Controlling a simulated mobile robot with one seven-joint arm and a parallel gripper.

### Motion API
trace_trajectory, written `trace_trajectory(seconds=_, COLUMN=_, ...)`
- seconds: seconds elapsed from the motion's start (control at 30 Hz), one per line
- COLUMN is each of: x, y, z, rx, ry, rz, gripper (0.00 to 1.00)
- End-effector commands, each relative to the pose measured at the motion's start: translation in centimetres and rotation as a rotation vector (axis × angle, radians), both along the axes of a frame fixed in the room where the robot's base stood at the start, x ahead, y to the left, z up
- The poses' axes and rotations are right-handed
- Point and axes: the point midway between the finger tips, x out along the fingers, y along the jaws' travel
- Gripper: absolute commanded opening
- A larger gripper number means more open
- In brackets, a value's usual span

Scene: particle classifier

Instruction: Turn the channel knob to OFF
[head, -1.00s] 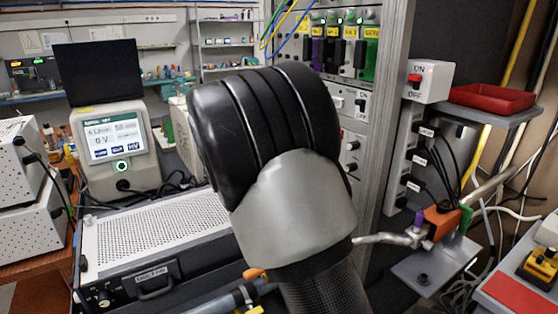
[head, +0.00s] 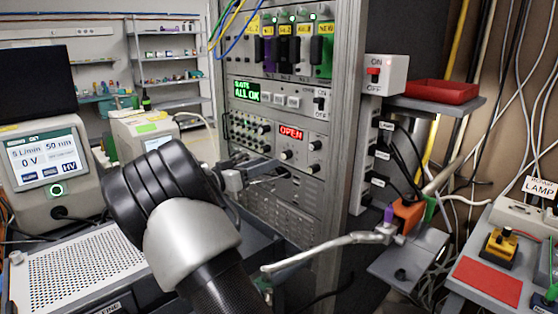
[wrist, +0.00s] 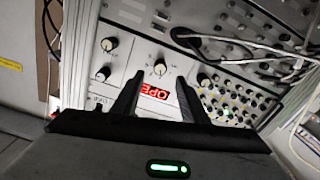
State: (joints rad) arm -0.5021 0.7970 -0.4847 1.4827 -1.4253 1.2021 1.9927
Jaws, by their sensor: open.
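The rack panel with the red OPEN display (head: 291,132) carries several black knobs with pale caps. One knob (head: 287,155) sits below the display and another (head: 315,145) to its right. I cannot read which is the channel knob. In the wrist view, my gripper (wrist: 160,78) is open and empty, its two dark fingers pointing at the panel. A knob (wrist: 160,67) shows just beyond and between the fingertips, beside the red display (wrist: 155,93); contact cannot be told.
A green-lettered display (head: 246,91) and a toggle switch (head: 320,101) sit above. Cables (wrist: 250,50) cross the panel in the wrist view. A metal pipe (head: 320,250) projects at the right, and a perforated box (head: 75,265) stands at left.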

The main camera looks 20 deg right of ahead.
Motion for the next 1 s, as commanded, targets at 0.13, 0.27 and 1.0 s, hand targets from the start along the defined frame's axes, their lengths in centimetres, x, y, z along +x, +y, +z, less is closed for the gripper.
trace_trajectory(seconds=0.13, x=1.0, y=-3.0, z=-0.1, rx=-0.001, ry=0.001, rz=-0.003, gripper=0.40)
trace_trajectory(seconds=0.27, x=1.7, y=-4.7, z=-0.1, rx=0.000, ry=0.001, rz=-0.002, gripper=0.40)
trace_trajectory(seconds=1.0, x=2.3, y=-6.2, z=0.0, rx=0.001, ry=0.001, rz=0.000, gripper=0.00)
